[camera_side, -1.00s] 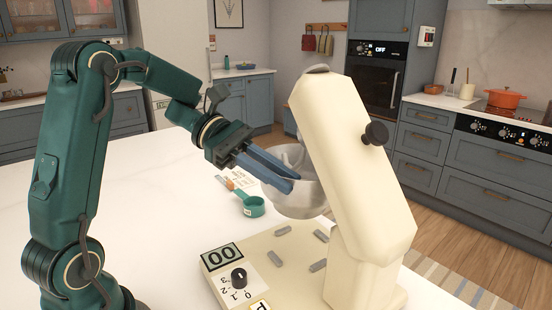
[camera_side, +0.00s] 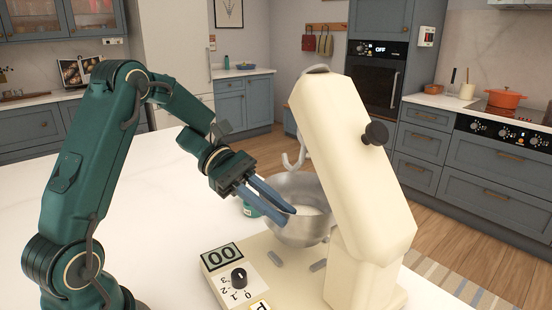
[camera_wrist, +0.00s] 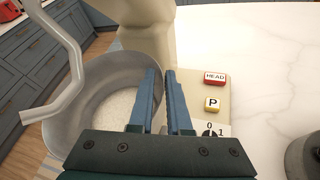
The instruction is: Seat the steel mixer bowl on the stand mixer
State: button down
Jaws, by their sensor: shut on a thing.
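The steel mixer bowl (camera_side: 302,232) is over the base of the cream stand mixer (camera_side: 360,190), close above it or touching; I cannot tell which. It looks nearly upright and holds something white (camera_wrist: 117,104). My gripper (camera_side: 291,209) is shut on the bowl's near rim, and its blue fingers (camera_wrist: 162,75) straddle the wall in the wrist view. The mixer head is tilted up, with the dough hook (camera_side: 296,153) hanging above the bowl. Two grey lugs on the base (camera_side: 318,265) show in front of the bowl; it hides the others.
The mixer base carries a dial (camera_side: 239,278), a display (camera_side: 221,257) and red HEAD (camera_wrist: 214,78) and yellow P (camera_wrist: 212,104) buttons. A green measuring cup (camera_side: 250,210) is partly hidden behind my gripper. The white counter (camera_side: 165,235) to the left is mostly clear.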

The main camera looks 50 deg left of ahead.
aim_at(268, 222)
jog(key=shift+f, duration=2.1)
jog(key=shift+w, duration=0.1)
jog(key=c, duration=0.8)
grip_release()
jog(key=shift+f, duration=0.1)
